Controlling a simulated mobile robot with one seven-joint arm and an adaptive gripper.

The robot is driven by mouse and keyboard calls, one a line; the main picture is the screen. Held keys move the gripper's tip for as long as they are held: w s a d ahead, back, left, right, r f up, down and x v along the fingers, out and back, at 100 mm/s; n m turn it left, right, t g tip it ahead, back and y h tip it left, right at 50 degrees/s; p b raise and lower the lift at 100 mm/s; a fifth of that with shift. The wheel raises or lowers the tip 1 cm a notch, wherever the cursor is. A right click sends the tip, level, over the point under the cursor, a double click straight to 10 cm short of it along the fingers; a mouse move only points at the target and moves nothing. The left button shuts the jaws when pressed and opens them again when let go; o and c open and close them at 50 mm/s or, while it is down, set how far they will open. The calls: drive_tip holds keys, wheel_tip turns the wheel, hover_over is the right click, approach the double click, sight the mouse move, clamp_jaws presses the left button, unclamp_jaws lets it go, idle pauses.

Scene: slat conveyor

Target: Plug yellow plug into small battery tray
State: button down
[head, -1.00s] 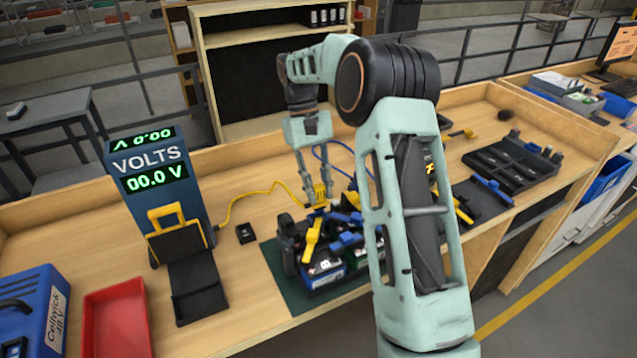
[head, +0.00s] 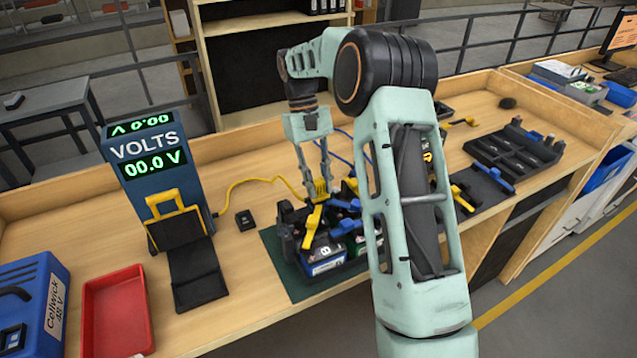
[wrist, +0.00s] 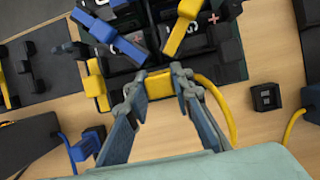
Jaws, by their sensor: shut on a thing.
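My gripper (wrist: 159,84) is shut on the yellow plug (wrist: 160,86), whose yellow cable curves off to the right in the wrist view. The plug also shows in the head view (head: 319,188), at the rear edge of the small battery tray (head: 288,246). The tray (wrist: 148,60) holds batteries with blue and yellow levers on top and lies just ahead of the plug in the wrist view. The plug's front end is hidden there, and I cannot tell whether it touches the tray.
A blue plug (wrist: 84,146) with a blue cable lies left of my gripper in the wrist view. A small black block (head: 245,221) sits left of the tray. The voltmeter (head: 152,165) and red bin (head: 118,310) stand farther left. A black tray (head: 510,155) is at right.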

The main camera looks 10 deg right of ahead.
drive_tip(key=shift+f+b, duration=0.5)
drive_tip(key=shift+f, duration=0.6)
drive_tip(key=c, duration=1.6)
unclamp_jaws()
drive_tip(key=shift+r, duration=0.1)
drive_tip(key=v, duration=1.2)
drive_tip(key=shift+a, duration=0.1)
